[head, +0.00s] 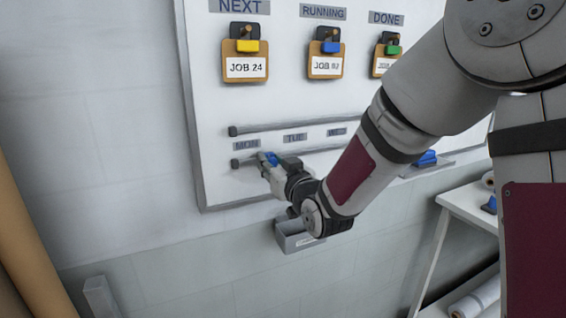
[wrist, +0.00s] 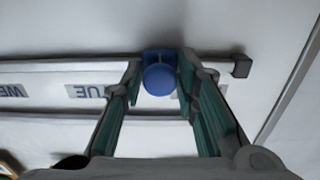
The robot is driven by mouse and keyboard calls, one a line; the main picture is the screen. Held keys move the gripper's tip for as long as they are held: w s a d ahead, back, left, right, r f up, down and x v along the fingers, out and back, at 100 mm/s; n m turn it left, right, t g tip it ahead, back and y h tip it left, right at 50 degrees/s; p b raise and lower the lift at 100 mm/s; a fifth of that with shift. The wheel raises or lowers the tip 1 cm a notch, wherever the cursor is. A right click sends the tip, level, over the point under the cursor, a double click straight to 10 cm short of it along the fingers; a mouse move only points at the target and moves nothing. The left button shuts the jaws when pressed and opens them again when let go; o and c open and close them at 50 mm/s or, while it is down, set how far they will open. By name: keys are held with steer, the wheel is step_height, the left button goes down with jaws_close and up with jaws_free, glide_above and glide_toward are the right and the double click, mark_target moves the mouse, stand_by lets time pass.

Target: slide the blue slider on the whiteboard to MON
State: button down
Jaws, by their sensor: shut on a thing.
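The blue slider (head: 271,158) sits on the lower rail of the whiteboard (head: 214,110). It lies below and a little right of the MON label (head: 246,144), and left of the TUE label (head: 295,138). My gripper (head: 268,164) is at the slider. In the wrist view, the fingers are on both sides of the slider's round blue knob (wrist: 159,79). Labels appear upside down there, with TUE (wrist: 86,91) to the left. A label piece beside the knob is partly hidden by the right finger.
The rail's dark end stop (head: 236,163) is left of the slider and also shows in the wrist view (wrist: 241,66). A grey tray (head: 296,238) hangs below the board. Job tags such as JOB 24 (head: 245,68) hang above.

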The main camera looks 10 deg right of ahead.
steer(key=shift+a, duration=0.2)
steer(key=c, duration=1.4)
jaws_free()
steer(key=shift+o, duration=0.2)
steer(key=v, duration=0.7)
steer(key=shift+s, duration=0.3)
steer(key=shift+r, duration=0.1)
